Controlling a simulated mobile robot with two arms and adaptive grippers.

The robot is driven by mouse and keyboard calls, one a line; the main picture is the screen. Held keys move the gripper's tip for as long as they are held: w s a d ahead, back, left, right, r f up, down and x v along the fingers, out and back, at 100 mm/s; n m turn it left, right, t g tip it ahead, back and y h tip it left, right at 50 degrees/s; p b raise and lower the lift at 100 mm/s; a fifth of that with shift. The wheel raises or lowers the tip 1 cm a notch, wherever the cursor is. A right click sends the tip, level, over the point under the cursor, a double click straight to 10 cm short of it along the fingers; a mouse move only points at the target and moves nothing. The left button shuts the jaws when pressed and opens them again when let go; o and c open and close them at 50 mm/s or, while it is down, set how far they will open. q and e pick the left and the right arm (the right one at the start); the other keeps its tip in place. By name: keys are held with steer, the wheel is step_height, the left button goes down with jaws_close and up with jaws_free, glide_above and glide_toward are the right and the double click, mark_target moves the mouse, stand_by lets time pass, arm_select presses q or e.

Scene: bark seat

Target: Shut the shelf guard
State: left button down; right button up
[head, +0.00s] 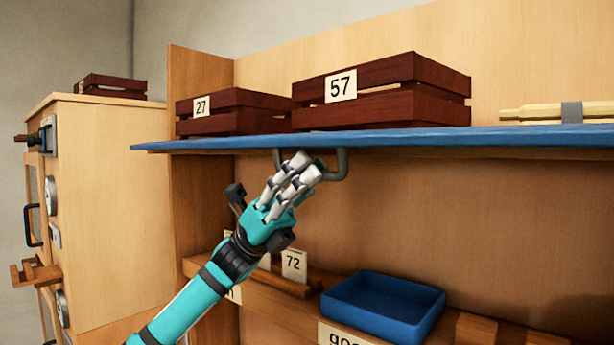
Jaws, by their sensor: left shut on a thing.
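A long blue panel (420,141), apparently the shelf guard, runs level across the view in front of and below the crates. A grey bar handle (342,165) hangs from its underside. My left gripper (303,168) reaches up from below and is shut on this handle. Its fingers hide the middle of the handle. My right gripper is not in view.
Dark red crates marked 27 (232,112) and 57 (384,92) stand above the panel, with a pale wooden piece (558,112) at right. Below are a blue tray (383,305) and a 72 card (294,266). A wooden cabinet (115,210) stands at left.

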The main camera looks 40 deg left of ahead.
mark_target(296, 147)
arm_select(q)
steer(key=shift+r+n+t, duration=0.1)
steer(key=shift+n+t, duration=0.6)
